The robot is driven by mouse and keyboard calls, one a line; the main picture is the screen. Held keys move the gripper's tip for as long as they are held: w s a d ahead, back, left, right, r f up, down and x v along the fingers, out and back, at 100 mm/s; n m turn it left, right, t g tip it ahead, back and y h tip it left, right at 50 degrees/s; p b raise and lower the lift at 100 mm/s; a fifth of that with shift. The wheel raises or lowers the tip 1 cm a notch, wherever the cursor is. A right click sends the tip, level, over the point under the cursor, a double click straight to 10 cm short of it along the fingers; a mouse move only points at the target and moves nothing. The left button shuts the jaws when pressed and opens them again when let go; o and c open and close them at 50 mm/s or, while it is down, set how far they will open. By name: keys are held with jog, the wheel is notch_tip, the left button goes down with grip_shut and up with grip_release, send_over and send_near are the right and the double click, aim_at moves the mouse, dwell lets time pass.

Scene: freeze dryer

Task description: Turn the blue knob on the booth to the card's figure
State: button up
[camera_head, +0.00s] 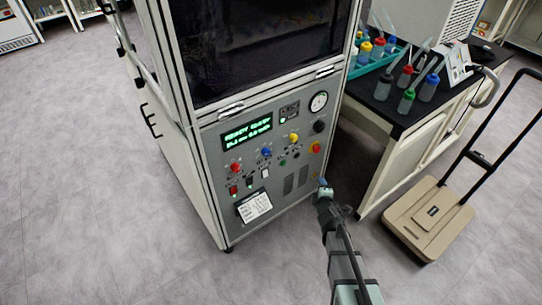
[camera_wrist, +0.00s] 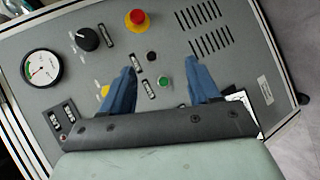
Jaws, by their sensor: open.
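The blue knob (camera_head: 266,153) is on the grey front panel of the booth (camera_head: 285,170), between a red knob (camera_head: 235,167) and a yellow knob (camera_head: 293,138). The white card (camera_head: 254,205) is low on the panel; its writing is too small to read. A piece of it seems to show in the wrist view (camera_wrist: 240,100). My gripper (camera_head: 322,184) is in front of the panel's lower right, apart from the blue knob. In the wrist view its two blue fingers (camera_wrist: 160,72) are spread, with nothing held. The blue knob is hidden there.
A green lit display (camera_head: 247,132), a gauge (camera_head: 318,102), a black knob (camera_head: 318,127) and a red mushroom button (camera_head: 314,147) share the panel. A table with bottles (camera_head: 382,108) and a trolley (camera_head: 428,215) stand to the right. The floor in front is clear.

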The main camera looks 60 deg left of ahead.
jog(key=s+a+r+n+g+y, duration=0.4)
jog(key=s+a+r+n+y, duration=0.1)
jog(key=n, duration=0.4)
jog(key=n+g+y, duration=0.3)
jog(key=n+g, duration=0.1)
jog(key=n, duration=0.5)
send_near(268, 153)
jog(key=a, duration=0.8)
jog(key=shift+s+a+r, duration=0.1)
jog(key=shift+a, duration=0.2)
jog(key=shift+m, duration=0.3)
jog(key=c, duration=1)
